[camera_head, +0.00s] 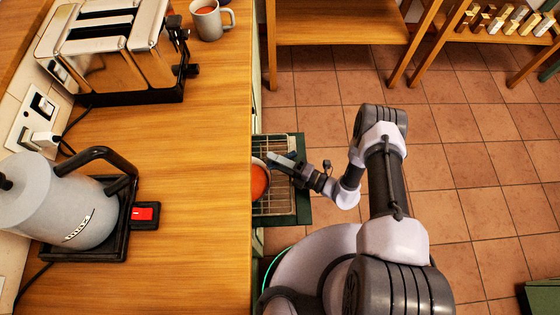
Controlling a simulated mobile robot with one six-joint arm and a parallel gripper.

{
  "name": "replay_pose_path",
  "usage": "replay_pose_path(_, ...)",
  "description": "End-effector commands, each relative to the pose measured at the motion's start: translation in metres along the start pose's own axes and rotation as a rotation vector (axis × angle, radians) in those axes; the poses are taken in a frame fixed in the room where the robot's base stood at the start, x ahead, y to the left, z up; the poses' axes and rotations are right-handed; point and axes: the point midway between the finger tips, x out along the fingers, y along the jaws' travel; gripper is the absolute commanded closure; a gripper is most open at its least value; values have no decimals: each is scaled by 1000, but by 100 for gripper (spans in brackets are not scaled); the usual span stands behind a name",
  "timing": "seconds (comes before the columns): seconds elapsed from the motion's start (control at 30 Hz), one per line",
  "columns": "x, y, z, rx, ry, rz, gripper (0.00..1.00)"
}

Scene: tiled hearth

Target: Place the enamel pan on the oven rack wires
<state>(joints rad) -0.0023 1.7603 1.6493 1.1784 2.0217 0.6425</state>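The enamel pan (259,182) shows as an orange-red round inside with a pale rim. The counter edge hides its left part. It is over the left part of the oven rack wires (270,207), a pale grid in a dark green frame beside the counter. I cannot tell whether the pan rests on the wires or is held above them. My gripper (274,160) reaches in from the right, with its tip at the pan's upper right rim. I cannot tell whether its fingers are open or closed on the rim.
The wooden counter (200,155) fills the left and overhangs the pan. It bears a toaster (105,45), a kettle (65,205) and a mug (208,22). A wooden shelf unit (335,22) stands at the back.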

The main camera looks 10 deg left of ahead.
Motion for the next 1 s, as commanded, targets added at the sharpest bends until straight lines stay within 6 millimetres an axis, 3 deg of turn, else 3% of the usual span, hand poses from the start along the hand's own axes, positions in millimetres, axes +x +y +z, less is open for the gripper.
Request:
replay_pose_path(0.13,-17,4,2,0,-5,-1,66)
replay_pose_path(0.5,-102,4,1,0,-5,0,66)
replay_pose_path(0.7,-120,10,6,-34,20,-6,66)
replay_pose_path(0.77,-121,30,18,-116,73,-21,66)
replay_pose_path(0.83,-120,71,36,-285,180,-51,66)
replay_pose_path(0.9,-120,123,49,-504,323,-88,66)
replay_pose_path(1.0,-122,198,52,-841,542,-141,66)
